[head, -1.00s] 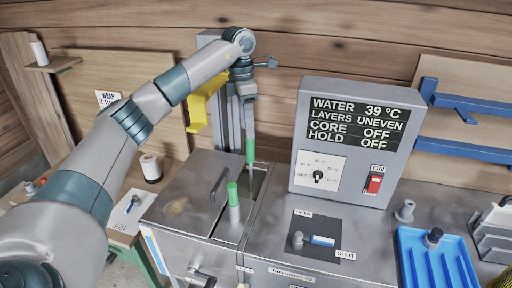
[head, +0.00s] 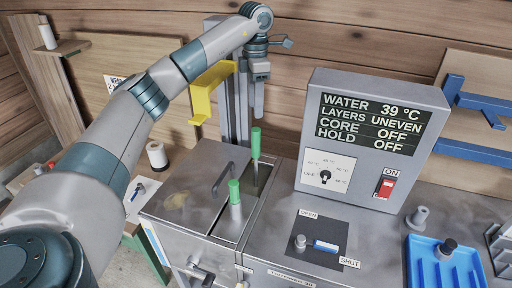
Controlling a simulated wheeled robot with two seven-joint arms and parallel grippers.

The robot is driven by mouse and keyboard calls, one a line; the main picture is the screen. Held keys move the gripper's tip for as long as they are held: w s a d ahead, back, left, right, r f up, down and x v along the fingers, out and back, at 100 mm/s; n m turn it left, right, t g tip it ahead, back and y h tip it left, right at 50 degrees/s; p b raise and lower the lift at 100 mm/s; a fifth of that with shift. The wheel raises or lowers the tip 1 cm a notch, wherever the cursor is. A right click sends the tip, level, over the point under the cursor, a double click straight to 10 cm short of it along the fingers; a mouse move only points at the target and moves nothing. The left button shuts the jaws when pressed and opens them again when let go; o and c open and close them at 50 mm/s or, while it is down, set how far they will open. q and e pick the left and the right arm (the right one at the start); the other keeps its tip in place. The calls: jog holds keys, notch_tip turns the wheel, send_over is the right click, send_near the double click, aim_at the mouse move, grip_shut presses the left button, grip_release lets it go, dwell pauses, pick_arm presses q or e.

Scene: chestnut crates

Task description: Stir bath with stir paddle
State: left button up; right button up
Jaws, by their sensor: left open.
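The bath (head: 176,228) is a grey metal tank with a lid over most of its top and a narrow opening along its right side. Two green-handled tools stand upright in that opening. The rear one (head: 255,143) is tall and thin; the nearer one (head: 234,192) has a thicker grey body. I cannot tell for certain which is the stir paddle; their lower ends are hidden. My left gripper (head: 258,114) is open and empty, pointing down just above the rear green handle, apart from it. My right gripper is not in view.
A control box (head: 364,140) stands right of the bath, reading water 39 °C, layers uneven, core off, hold off. A yellow bracket (head: 204,92) hangs behind the bath.

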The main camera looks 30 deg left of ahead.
aim_at(256, 147)
pick_arm(q)
jog(key=shift+f, duration=0.6)
notch_tip(256, 147, down, 15)
jog(key=p, duration=0.5)
jog(key=shift+r+p, duration=0.2)
jog(key=shift+p, duration=0.15)
jog(key=shift+f, duration=0.65)
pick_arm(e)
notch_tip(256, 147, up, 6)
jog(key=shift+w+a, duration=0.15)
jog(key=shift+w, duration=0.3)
pick_arm(q)
grip_shut()
